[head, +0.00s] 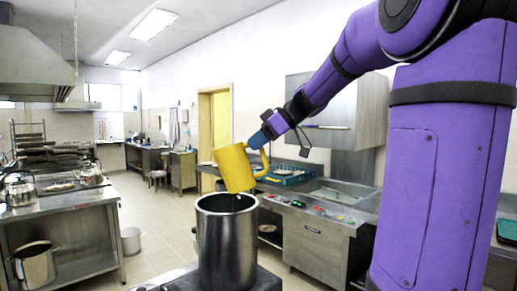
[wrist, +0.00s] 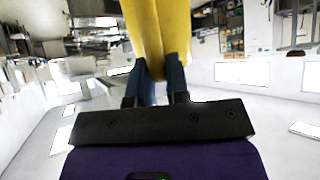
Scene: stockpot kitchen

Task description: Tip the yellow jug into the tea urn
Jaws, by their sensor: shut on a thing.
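The yellow jug (head: 234,168) is tilted, its lower end just above the open top of the tea urn. My gripper (head: 262,138) is shut on the jug at its handle side, to the right of the body. The jug's yellow surface (wrist: 158,30) also fills the top middle of the wrist view, between my dark fingers (wrist: 158,85). The tea urn (head: 227,245) is a tall dark metal cylinder, upright and open at the top. A small dark bit shows just under the jug at the urn's mouth. The urn's inside is mostly hidden.
The urn stands on a dark surface (head: 268,282) at the bottom of the head view. A steel counter (head: 320,225) with a blue rack (head: 290,176) runs behind at right. A stove with pots (head: 90,172) stands at left, with open floor between.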

